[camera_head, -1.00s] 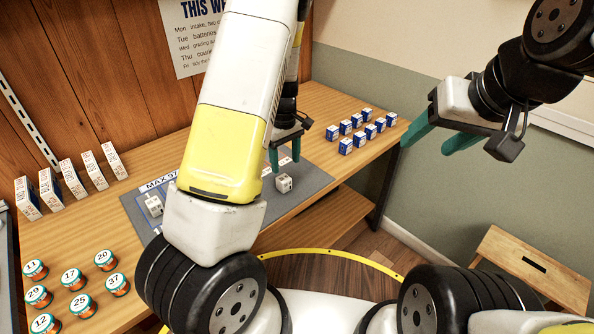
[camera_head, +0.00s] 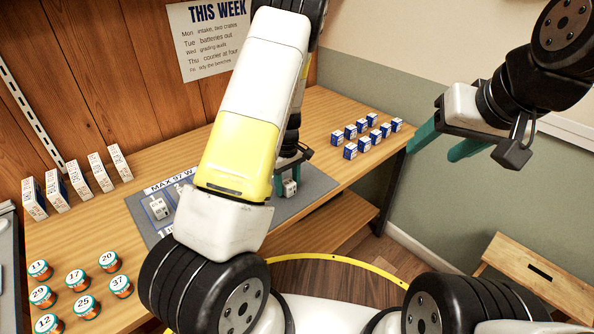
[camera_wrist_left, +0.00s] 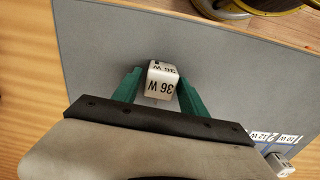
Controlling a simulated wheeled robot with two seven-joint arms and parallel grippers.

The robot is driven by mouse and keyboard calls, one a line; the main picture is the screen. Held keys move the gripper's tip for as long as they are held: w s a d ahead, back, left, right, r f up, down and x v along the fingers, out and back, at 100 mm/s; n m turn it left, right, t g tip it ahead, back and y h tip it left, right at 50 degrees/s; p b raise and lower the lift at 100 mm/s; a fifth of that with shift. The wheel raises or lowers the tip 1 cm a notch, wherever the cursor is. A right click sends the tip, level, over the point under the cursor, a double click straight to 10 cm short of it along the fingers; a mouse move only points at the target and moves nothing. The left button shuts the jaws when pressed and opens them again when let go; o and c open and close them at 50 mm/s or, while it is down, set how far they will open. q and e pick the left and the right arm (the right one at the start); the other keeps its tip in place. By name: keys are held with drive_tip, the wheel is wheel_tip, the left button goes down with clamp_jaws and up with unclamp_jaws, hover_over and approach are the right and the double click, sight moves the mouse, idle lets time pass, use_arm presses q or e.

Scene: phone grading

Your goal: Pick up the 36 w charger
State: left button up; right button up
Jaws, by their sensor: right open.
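The 36 w charger is a small white block (camera_wrist_left: 160,86) marked "36 W" in the left wrist view. It stands on the grey mat (camera_wrist_left: 95,35) and also shows in the head view (camera_head: 289,188). My left gripper (camera_head: 289,176) is lowered over it. In the left wrist view its green fingers (camera_wrist_left: 158,82) are open on either side of the charger, with a gap at the left; contact at the right is unclear. My right gripper (camera_head: 440,145) is open and empty, off the bench to the right.
Other white chargers, one at the mat's left (camera_head: 158,208), lie by the mat's printed labels. Blue-and-white boxes (camera_head: 350,150) stand at the back right of the bench. Numbered jars (camera_head: 86,306) and upright cartons (camera_head: 80,180) are at the left. A wooden stool (camera_head: 540,272) stands at the right.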

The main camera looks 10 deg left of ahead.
use_arm(q)
clamp_jaws()
drive_tip(key=shift+r, duration=0.2)
